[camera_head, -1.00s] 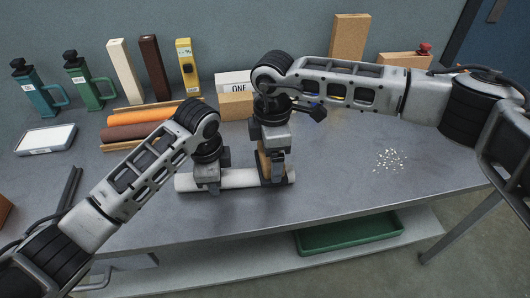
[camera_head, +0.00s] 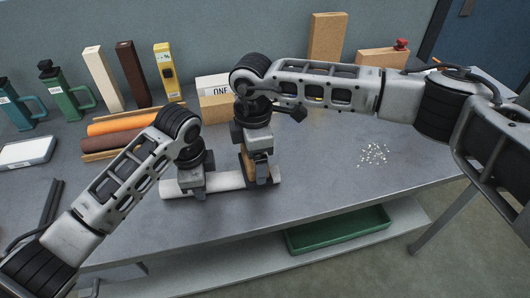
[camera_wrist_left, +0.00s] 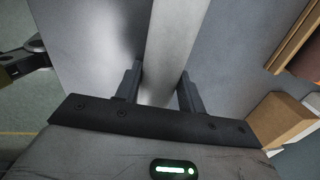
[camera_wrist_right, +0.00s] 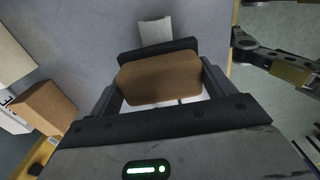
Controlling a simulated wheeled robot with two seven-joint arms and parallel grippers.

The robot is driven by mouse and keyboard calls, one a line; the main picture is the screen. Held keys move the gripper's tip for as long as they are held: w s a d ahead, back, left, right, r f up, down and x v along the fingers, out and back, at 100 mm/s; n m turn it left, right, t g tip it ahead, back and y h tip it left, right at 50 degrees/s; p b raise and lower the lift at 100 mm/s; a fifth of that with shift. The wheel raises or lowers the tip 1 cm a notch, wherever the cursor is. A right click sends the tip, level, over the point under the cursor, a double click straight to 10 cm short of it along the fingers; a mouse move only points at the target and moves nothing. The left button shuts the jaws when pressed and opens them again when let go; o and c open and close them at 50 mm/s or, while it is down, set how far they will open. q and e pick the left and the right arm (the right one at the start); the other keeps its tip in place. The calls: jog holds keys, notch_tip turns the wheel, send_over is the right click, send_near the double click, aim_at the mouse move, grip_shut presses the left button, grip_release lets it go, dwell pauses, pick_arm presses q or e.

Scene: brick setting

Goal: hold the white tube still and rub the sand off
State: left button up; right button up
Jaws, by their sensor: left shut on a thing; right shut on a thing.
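The white tube (camera_head: 229,181) lies along the front part of the grey table. My left gripper (camera_head: 196,190) is shut on it near its left end. The left wrist view shows the tube (camera_wrist_left: 170,50) running between the two fingers (camera_wrist_left: 160,86). My right gripper (camera_head: 256,180) is shut on a brown block (camera_wrist_right: 160,79), above the tube near its right end. In the right wrist view one tube end (camera_wrist_right: 155,31) shows beyond the block, which hides the contact below. I cannot make out sand on the tube.
Pale grains (camera_head: 373,155) are scattered on the table at right. Behind the tube lie an orange roll (camera_head: 122,122) and a brown roll (camera_head: 120,138), with a box marked ONE (camera_head: 213,84) beside them. A green tray (camera_head: 337,230) sits on the shelf below. The table's front edge is close.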

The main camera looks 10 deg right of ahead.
jog(key=shift+a, duration=2.2)
notch_tip(320, 180, up, 6)
jog(key=shift+w+f, duration=0.1)
jog(key=shift+f, duration=1.9)
jog(key=shift+f, duration=1)
jog(key=shift+d, duration=0.15)
